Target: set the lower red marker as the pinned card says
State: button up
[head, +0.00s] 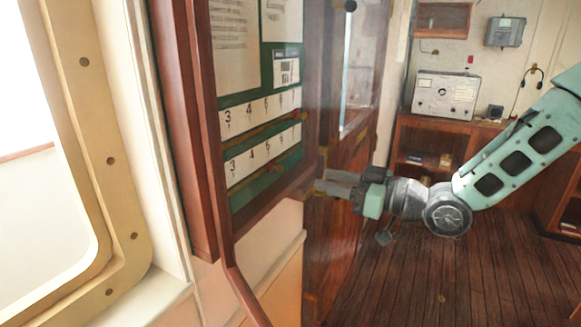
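A framed green board (240,200) on the left wall carries two white numbered scales, an upper scale (260,110) and a lower scale (262,153). Small reddish marks show near the right part of each scale. The lower red marker (271,167) seems to sit at the lower scale's bottom edge; its exact reading is too small to tell. A small pinned card (286,70) is above the scales, its writing unreadable. My gripper (318,185) is at the board's lower right, pointing left, apart from the lower marker. Its finger gap is not clear.
A see-through pane (325,90) shows beside the board's right side, close to my gripper; how it is hinged is unclear. A window (110,160) is at left. A wooden cabinet with a grey instrument (445,95) stands behind. The plank floor (440,280) is clear.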

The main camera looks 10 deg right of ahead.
jog(key=p+x, duration=0.2)
jog(key=x, duration=0.7)
jog(key=shift+w+a+p, duration=0.2)
jog(key=shift+a+p, duration=0.1)
jog(key=shift+p, duration=0.05)
